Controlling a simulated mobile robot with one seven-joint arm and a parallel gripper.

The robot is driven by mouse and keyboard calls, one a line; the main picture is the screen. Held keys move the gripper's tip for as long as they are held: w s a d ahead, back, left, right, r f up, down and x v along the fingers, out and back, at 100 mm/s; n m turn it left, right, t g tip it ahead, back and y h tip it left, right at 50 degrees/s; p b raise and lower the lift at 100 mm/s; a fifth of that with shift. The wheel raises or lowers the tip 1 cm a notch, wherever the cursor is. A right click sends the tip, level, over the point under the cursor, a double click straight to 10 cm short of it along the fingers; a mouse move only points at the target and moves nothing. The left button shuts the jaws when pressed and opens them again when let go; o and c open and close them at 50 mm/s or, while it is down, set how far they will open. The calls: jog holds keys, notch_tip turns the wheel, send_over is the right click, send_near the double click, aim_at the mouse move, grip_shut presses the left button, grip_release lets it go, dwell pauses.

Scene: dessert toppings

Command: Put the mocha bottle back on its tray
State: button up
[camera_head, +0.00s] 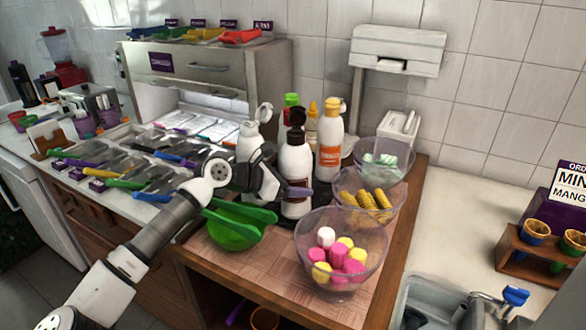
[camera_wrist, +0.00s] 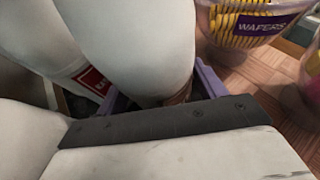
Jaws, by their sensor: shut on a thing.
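In the wrist view, the purple fingers of my gripper (camera_wrist: 158,88) lie on both sides of a white bottle (camera_wrist: 140,40). I cannot tell whether its base touches the surface.
A white bottle (camera_head: 247,140) stands close left, and a yellow-capped bottle (camera_head: 330,135) close right. A green-capped bottle (camera_head: 291,100) is behind. Clear bowls of wafers (camera_head: 342,181) and marshmallows (camera_head: 303,240) are to the right and front.

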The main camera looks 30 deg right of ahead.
jog(key=shift+f, duration=0.15)
jog(key=o, duration=0.7)
